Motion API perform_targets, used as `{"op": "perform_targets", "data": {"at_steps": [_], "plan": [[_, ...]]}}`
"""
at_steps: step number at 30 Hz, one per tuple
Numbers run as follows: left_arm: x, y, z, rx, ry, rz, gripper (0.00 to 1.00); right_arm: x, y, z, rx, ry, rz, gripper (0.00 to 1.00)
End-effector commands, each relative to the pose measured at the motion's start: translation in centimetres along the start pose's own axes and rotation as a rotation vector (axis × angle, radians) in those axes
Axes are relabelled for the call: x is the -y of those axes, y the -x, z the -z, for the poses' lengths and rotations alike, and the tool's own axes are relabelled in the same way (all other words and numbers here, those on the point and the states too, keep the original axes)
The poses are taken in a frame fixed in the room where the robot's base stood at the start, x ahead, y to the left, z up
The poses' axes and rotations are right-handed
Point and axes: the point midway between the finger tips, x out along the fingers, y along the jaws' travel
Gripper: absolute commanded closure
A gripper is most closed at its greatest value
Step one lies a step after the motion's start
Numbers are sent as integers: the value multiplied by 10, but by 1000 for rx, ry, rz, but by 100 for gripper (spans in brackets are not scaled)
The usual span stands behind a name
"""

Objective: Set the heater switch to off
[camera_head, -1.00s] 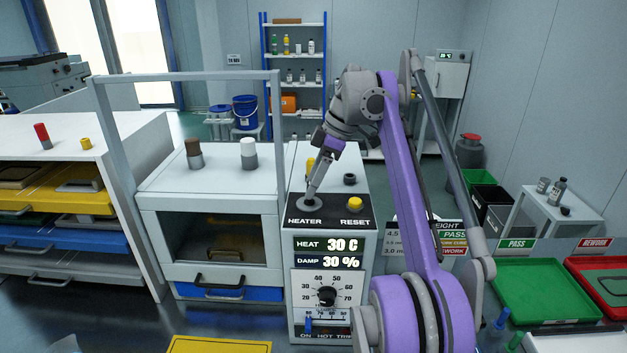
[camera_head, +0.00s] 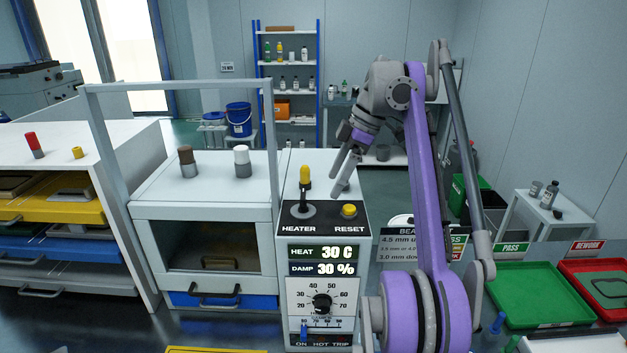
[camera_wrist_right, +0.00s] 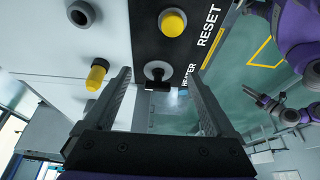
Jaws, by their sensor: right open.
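The heater switch (camera_head: 302,209) is a dark lever in a round grey collar on the black panel, above the HEATER label. Its stem looks about upright, with its top overlapping a yellow-capped peg in the head view. My right gripper (camera_head: 347,172) is open and empty, above and to the right of the switch, near the yellow RESET button (camera_head: 349,210). In the right wrist view the switch (camera_wrist_right: 155,72) shows between the spread fingers, apart from both. A purple arm with a small gripper-like end (camera_wrist_right: 257,97) shows at the right there; its jaws are unclear.
The yellow-capped peg (camera_head: 305,173) stands behind the switch on the white housing. Displays (camera_head: 322,260) below read HEAT 30 C and DAMP 30 %. A dial (camera_head: 322,302) sits lower. A grey frame (camera_head: 180,85) stands left. Green (camera_head: 540,295) and red trays (camera_head: 600,285) lie right.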

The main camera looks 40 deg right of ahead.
Motion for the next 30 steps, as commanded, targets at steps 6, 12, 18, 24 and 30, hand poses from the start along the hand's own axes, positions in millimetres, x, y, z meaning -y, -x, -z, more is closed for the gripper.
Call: {"op": "perform_targets", "data": {"at_steps": [6, 12, 18, 24, 30], "plan": [[0, 0, 0, 0, 0, 0, 50, 0, 17, -42, 0, -3, -2, 10], [0, 0, 0, 0, 0, 0, 50, 0, 24, -59, 0, 0, 0, 10], [0, 0, 0, 0, 0, 0, 50, 0, 25, -62, 0, 1, 0, 10], [0, 0, 0, 0, 0, 0, 50, 0, 25, -61, 0, 1, 0, 10], [0, 0, 0, 0, 0, 0, 50, 0, 25, -61, 0, 1, 0, 10]]}}
